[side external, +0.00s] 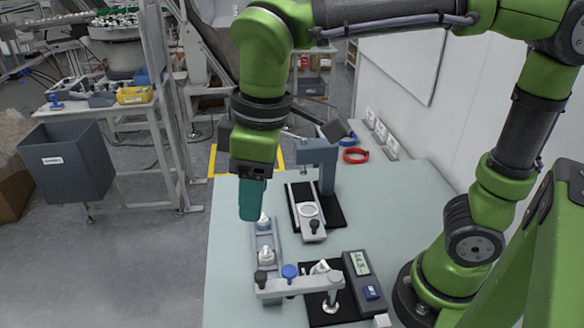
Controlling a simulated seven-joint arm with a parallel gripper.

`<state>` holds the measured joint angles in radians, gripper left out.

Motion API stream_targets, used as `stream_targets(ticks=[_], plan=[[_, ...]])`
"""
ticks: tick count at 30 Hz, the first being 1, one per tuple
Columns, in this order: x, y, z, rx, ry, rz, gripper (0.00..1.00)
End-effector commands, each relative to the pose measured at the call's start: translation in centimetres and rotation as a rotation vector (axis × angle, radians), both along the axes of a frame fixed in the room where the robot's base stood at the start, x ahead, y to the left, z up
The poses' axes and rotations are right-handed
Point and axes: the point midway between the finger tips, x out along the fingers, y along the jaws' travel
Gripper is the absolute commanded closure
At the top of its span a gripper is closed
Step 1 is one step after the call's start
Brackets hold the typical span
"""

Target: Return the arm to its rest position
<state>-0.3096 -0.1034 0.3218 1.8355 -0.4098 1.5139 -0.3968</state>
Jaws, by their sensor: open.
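My green arm reaches in from the top right and hangs down over the left part of the pale table (231,262). My gripper (251,205), with teal fingers, points down just above the far end of a narrow grey-blue tray (277,252). The gripper is open, though the gap between its fingers is hard to see from this side. The tray holds white conical caps, one (264,222) close to the fingertips and another (266,256) nearer the camera. I cannot tell whether the fingers touch the far cap. Nothing shows held in the gripper.
A grey-blue press (319,155) and a slide fixture (304,195) stand right of the gripper. A clamp bar with a blue knob (290,271) and a display meter (358,266) stand at the front. A red ring (356,155) lies at the back. A wall bounds the right.

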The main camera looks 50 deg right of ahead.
Motion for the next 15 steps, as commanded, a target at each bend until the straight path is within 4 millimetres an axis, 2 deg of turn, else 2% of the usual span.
stream_targets(ticks=[1,5,9,12,15], plan=[[0.1,-2.2,-0.6,0.036,-0.041,-0.105,0.52],[0.0,-7.5,-1.9,0.171,-0.150,-0.401,0.52],[-1.0,-12.7,-3.0,0.320,-0.260,-0.686,0.52],[-2.0,-15.1,-3.5,0.393,-0.312,-0.811,0.52],[-2.8,-16.4,-3.6,0.426,-0.339,-0.869,0.52]])
